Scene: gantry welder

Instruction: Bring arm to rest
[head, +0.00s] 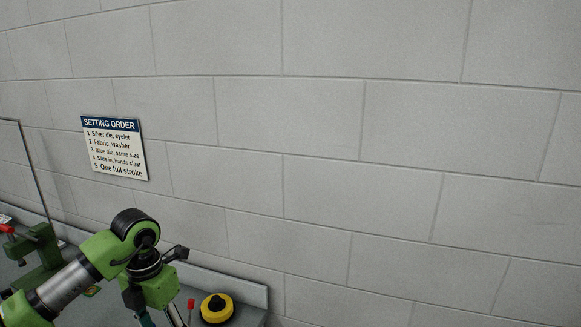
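A green and black jointed arm with a silver section, which looks like my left arm, comes in from the lower left of the head view. It bends at a rounded black joint and its end part points down past the bottom edge. The fingertips of that arm do not show, so I cannot see whether it holds anything. My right arm and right gripper are out of the picture.
A grey bench (250,291) with a raised back edge runs along the wall. A yellow and black round object (216,309) and a small red-tipped piece (191,304) are on it. A green device (38,250) stands left. A "Setting order" sign (115,148) hangs above.

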